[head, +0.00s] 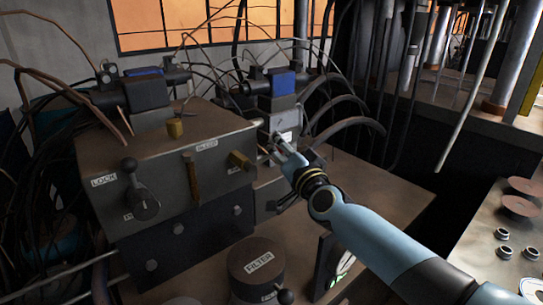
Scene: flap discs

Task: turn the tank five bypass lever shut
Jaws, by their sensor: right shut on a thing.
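My right arm comes in from the lower right, and its gripper (279,146) reaches the front of a small grey valve block (284,118) with a pale label, behind the brown manifold. The gripper is shut on a small part at this block, which looks to be the bypass lever. The fingers hide most of that lever, so its angle cannot be told. The label is too small to read. My left gripper is not in view.
The brown manifold (160,160) at left carries a black-knobbed lever (135,180) beside a LOCK label and brass handles (240,160). A round FILTER cap (257,265) stands in front. Hoses (345,125) crowd behind the gripper. Brown bench top (375,195) lies clear to its right.

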